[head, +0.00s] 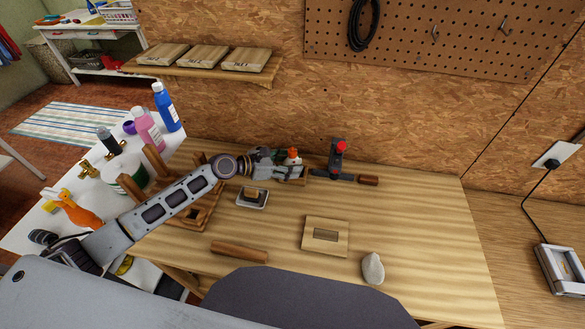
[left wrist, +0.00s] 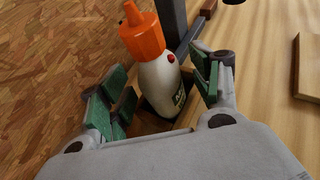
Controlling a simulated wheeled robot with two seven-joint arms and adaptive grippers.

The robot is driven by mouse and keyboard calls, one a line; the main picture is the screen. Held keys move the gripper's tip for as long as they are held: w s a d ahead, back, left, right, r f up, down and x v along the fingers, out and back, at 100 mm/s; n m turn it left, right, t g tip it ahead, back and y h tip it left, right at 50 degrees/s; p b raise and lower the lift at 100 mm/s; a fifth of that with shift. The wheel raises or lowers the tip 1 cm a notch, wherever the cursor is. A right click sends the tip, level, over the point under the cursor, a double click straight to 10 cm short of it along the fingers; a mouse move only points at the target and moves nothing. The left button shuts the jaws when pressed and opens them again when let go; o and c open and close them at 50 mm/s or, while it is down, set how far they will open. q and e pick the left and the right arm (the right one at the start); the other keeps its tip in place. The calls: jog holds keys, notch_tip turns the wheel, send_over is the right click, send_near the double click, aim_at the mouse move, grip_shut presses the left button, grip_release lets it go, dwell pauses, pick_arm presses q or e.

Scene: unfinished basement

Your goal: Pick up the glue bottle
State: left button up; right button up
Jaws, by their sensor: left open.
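The glue bottle (left wrist: 162,82) is white with an orange cap and a dark label low on its side. In the left wrist view it stands between the two green-padded fingers of my left gripper (left wrist: 158,98), with a gap on each side. Its base sits in a small wooden holder (left wrist: 178,119). In the head view the bottle's orange cap (head: 292,153) shows just past my left gripper (head: 280,162), which is open; the lower bottle is mostly hidden there. My right gripper is not in view.
A dark tool with a red knob (head: 338,158) stands close to the right of the bottle. A small dish (head: 252,198), a wooden frame (head: 325,237), a wooden cylinder (head: 239,252) and a pale stone (head: 373,268) lie on the workbench (head: 430,220). The bench's right side is clear.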

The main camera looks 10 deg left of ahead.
pick_arm(q)
jog(key=shift+x, duration=0.8)
jog(key=c, duration=1.1)
jog(key=shift+r, duration=0.1)
jog(key=shift+r, duration=0.45)
notch_tip(320, 180, up, 15)
jog(key=shift+r+p, duration=0.1)
jog(key=shift+p, duration=0.7)
jog(key=shift+r, duration=0.95)
